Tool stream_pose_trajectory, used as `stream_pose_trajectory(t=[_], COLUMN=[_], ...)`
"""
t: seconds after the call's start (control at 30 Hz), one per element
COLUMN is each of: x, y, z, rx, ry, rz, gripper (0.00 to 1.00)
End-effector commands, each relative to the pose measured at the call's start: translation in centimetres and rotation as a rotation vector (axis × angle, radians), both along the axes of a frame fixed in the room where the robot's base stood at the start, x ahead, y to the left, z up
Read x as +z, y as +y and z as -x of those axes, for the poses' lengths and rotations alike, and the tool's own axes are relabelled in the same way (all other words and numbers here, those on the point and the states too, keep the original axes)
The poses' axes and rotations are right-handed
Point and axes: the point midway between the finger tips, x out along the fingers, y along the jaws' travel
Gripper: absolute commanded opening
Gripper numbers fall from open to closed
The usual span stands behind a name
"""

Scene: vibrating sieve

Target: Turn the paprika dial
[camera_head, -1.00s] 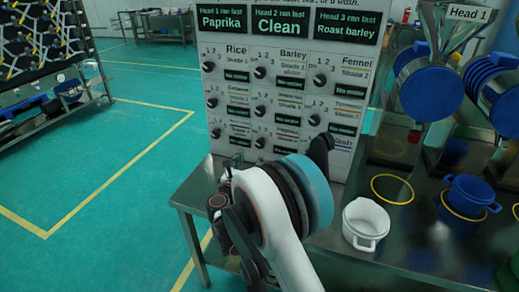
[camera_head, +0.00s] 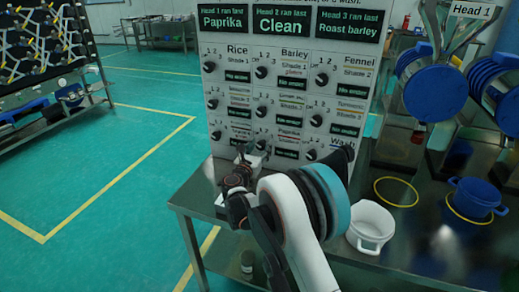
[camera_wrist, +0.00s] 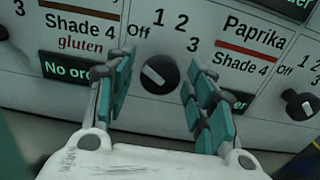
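The paprika dial (camera_wrist: 159,74) is a round black knob with a white mark, left of the Paprika label in the wrist view. Its mark slants toward the upper left, roughly on the Off side. In the head view the dial (camera_head: 262,144) is in the panel's bottom row. My gripper (camera_wrist: 158,69) is open, with one teal-padded finger on each side of the dial. A gap shows between the knob and each finger; contact is not visible. In the head view my gripper (camera_head: 246,160) is at the panel's lower edge.
The white panel (camera_head: 205,100) carries several other dials, including one right of Paprika (camera_wrist: 300,105). A white pot (camera_head: 370,226) and a blue pot (camera_head: 477,197) stand on the metal table (camera_head: 190,198). Blue-capped drums hang at the right.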

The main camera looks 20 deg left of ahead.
Motion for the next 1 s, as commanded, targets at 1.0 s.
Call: stream_pose_trajectory(t=[1.0], x=[-0.01], y=[0.02], z=[0.04], rx=[0.0], ry=[0.016], rz=[-0.393], gripper=[0.09])
